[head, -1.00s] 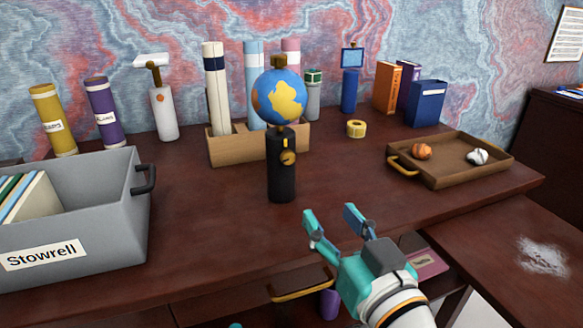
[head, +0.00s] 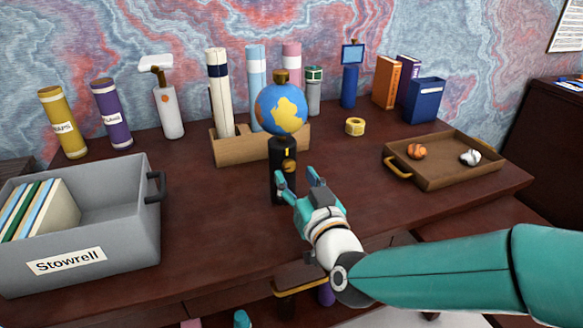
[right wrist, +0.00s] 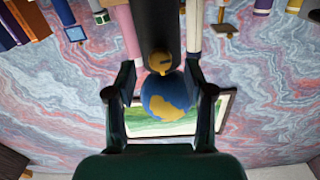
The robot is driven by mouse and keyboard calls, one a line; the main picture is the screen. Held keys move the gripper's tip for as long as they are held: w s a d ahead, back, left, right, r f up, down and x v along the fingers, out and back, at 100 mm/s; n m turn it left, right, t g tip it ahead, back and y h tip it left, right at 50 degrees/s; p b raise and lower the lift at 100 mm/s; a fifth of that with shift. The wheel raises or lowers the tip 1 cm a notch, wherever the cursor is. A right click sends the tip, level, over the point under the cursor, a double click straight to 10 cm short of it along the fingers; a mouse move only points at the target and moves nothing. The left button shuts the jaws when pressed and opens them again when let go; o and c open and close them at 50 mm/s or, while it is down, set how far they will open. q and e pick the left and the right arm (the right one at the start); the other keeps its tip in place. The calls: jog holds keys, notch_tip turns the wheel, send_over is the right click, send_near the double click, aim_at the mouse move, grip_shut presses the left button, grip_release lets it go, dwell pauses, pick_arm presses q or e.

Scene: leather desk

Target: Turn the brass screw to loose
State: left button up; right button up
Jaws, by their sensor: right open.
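The brass screw (head: 290,166) is a round knob on the front of a black post (head: 283,192) that carries a blue and yellow globe (head: 280,108). My right gripper (head: 297,178) is open and empty, just in front of the post, with its fingers pointing toward it. In the right wrist view, which is upside down, the brass screw (right wrist: 160,62) lies between the two spread fingers; I see no contact. A small teal part at the bottom edge of the head view seems to be my left gripper (head: 241,318); its fingers cannot be made out.
A grey bin (head: 105,235) stands at the left. A wooden rack (head: 238,152) with rolled tubes is behind the post. A brown tray (head: 450,175) with two small items lies at the right, and a yellow tape roll (head: 355,126) is behind. The desk right of the post is clear.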

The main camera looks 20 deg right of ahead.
aim_at(289, 165)
jog(key=shift+w, duration=1.25)
